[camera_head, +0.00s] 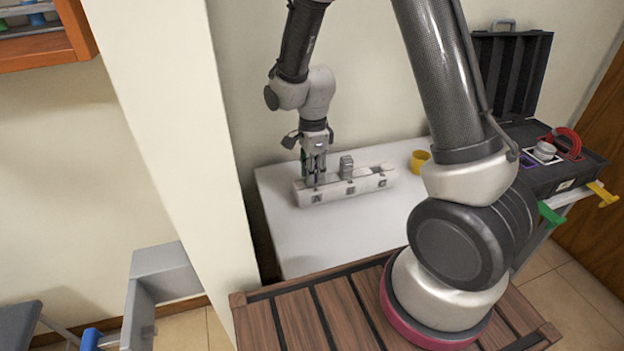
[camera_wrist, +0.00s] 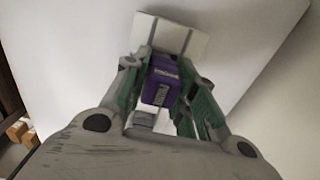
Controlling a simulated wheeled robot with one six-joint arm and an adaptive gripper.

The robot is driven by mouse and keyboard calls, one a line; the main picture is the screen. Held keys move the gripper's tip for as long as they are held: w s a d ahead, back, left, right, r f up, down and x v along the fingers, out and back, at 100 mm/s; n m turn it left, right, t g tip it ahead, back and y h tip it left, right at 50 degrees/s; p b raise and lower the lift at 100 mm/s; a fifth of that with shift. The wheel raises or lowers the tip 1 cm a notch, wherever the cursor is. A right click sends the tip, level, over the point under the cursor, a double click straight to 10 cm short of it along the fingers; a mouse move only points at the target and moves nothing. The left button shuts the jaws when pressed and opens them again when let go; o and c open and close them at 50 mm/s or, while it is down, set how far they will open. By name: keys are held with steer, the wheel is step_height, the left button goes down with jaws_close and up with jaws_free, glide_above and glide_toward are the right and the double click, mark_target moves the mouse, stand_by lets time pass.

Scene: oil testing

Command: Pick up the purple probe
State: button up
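The purple probe (camera_wrist: 162,84) shows in the wrist view, between the two green-sided fingers of my gripper (camera_wrist: 167,75). The fingers lie close along both sides of it; whether they press on it is unclear. In the head view my gripper (camera_head: 314,168) points down at the left part of a long white holder (camera_head: 335,190) on the white table. The purple probe cannot be made out there, as the fingers cover that spot. A grey probe-like piece (camera_head: 346,168) stands upright in the holder, right of my gripper.
A yellow cup (camera_head: 420,161) stands right of the holder. An open black case (camera_head: 560,177) with a red cable (camera_head: 566,142) is farther right. Green (camera_head: 550,213) and yellow (camera_head: 602,193) clips stick out by it. The table's front part (camera_head: 330,235) is clear.

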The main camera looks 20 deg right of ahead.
jaws_close()
